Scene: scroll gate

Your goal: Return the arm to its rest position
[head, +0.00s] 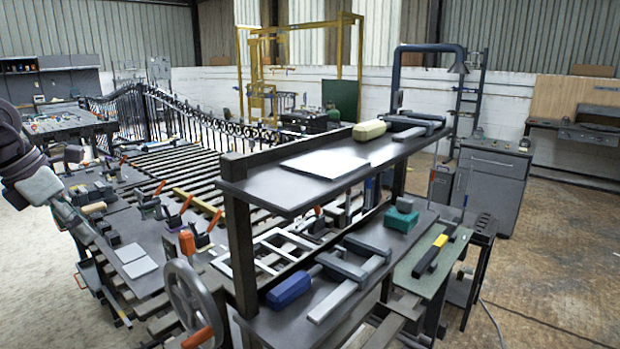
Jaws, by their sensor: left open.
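My left arm comes in at the left edge of the head view. Its left gripper (76,187) is open, with its fingers spread apart, in front of the cluttered left end of the workbench. I see nothing held between the fingers. The exact fingertips are hard to make out against the dark clutter behind them. My right gripper is not in view.
A slatted bench (185,165) with clamps and a handwheel (190,300) fills the middle left. A two-tier shelf (265,190) carries a yellow-green block (369,130) and a blue block (288,291). A scroll gate (165,115) stands behind. Bare floor (560,260) lies at right.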

